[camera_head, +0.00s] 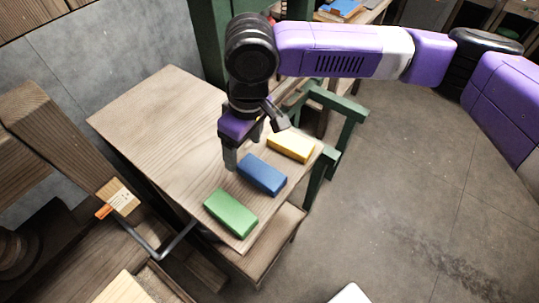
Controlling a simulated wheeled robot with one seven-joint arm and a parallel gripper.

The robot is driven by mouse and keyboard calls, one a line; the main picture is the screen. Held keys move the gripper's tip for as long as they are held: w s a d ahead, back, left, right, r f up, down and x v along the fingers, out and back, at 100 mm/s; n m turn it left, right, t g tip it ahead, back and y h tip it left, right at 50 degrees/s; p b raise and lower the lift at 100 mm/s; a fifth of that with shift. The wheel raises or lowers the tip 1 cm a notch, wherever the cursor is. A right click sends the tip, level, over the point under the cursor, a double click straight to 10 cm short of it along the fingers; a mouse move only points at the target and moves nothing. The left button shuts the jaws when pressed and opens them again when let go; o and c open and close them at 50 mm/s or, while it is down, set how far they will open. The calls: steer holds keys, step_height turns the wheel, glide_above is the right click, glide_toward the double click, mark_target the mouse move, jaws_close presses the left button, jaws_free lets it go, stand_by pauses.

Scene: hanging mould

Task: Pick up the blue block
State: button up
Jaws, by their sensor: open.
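The blue block (262,175) lies flat on the wooden tabletop (160,125), in the row between the green block and the yellow block. My gripper (252,141) points down over the table, just behind and above the blue block. Its fingers are apart, with nothing seen between them. One finger hangs at the left, close to the blue block's upper left end; I cannot tell whether it touches.
A green block (231,213) lies in front of the blue one, and a yellow block (291,146) lies behind it. A green frame (336,120) stands beside the table's right edge. The table's left part is clear. Open floor (410,200) lies at the right.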

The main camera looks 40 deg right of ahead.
mark_target(259, 170)
steer(key=shift+s+d+f+m+g+h, duration=0.1)
steer(key=shift+s+d+m+g+h, duration=0.35)
steer(key=shift+s+d, duration=0.65)
step_height(259, 170, down, 2)
steer(key=shift+d+f, duration=0.1)
steer(key=shift+d, duration=0.05)
steer(key=shift+s+a+f+p, duration=0.15)
steer(key=shift+f+p, duration=0.25)
steer(key=shift+f, duration=1)
steer(key=shift+s+a+f+p, duration=0.1)
steer(key=shift+f+p, duration=0.3)
steer(key=shift+f, duration=1)
steer(key=c, duration=1.5)
